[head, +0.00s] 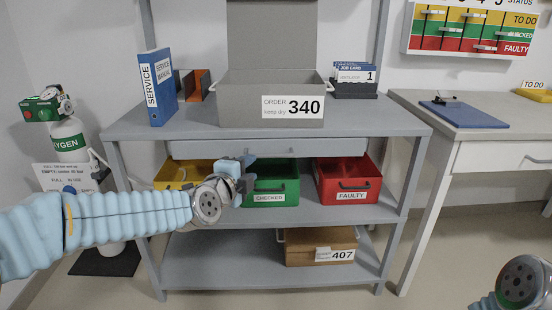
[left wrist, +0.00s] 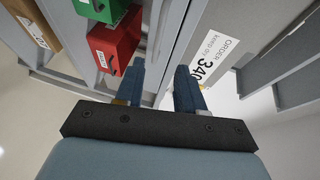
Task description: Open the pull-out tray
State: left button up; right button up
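The pull-out tray (head: 290,148) is a grey panel right under the top of the grey bench. It looks pushed in, flush with the bench front. My left gripper (head: 248,168) is in front of the bench, just below the tray's front in the picture. In the left wrist view its two dark blue fingers (left wrist: 160,88) stand apart with a gap between them. A pale strip of the bench front runs behind that gap; I cannot tell whether a finger touches it. My right gripper is not in view; only part of my right arm shows at lower right.
A grey box marked 340 (head: 270,98) stands on the bench top beside a blue binder (head: 160,88). Below are yellow (head: 172,173), green (head: 280,185) and red (head: 348,180) bins. A brown box (head: 320,246) is on the bottom shelf. An oxygen cylinder (head: 68,140) stands left.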

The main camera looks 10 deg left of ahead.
aim_at(267, 157)
pick_arm(q)
jog(key=b+x, duration=0.2)
jog(key=x, duration=1)
jog(key=shift+w+f, duration=0.15)
jog(key=shift+w, duration=0.25)
grip_shut()
